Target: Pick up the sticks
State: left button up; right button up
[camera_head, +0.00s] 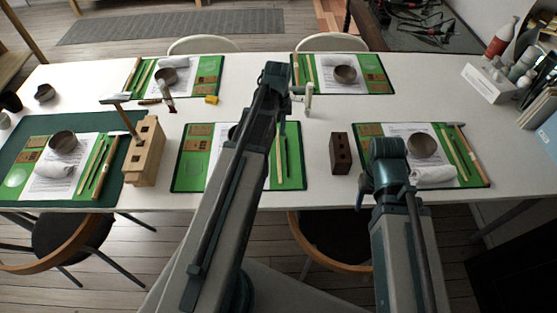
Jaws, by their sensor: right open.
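Thin sticks lie in rows on the green mats. On the middle mat (183,180), sticks (278,163) lie just right of my left arm (225,180). More sticks lie on the front left mat (95,165), on the front right mat (460,150), and on the two back mats (143,77) (305,70). My left arm reaches over the middle mat and hides part of it; its jaws cannot be made out. My right arm (395,205) ends over the left part of the front right mat, apart from its sticks; its gripper is open.
A wooden block with holes (145,155) holds a mallet at the left. A dark block (340,153) stands between the middle and right mats. Bowls (345,74) and rolled napkins (433,174) lie on the mats. Bottles and a white box (490,82) crowd the right end.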

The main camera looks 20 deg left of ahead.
aim_at(278, 149)
pick_arm(q)
jog(key=shift+f+b, duration=0.4)
jog(key=shift+f, duration=0.55)
pick_arm(e)
jog(key=shift+f, duration=0.9)
pick_arm(q)
jog(key=f+b, duration=0.5)
jog(key=shift+s+d+f, duration=0.15)
jog(key=shift+s+d, duration=0.05)
jog(key=shift+s, duration=0.1)
pick_arm(e)
notch_tip(278, 149, down, 5)
jog(key=shift+f, duration=0.1)
pick_arm(q)
grip_shut()
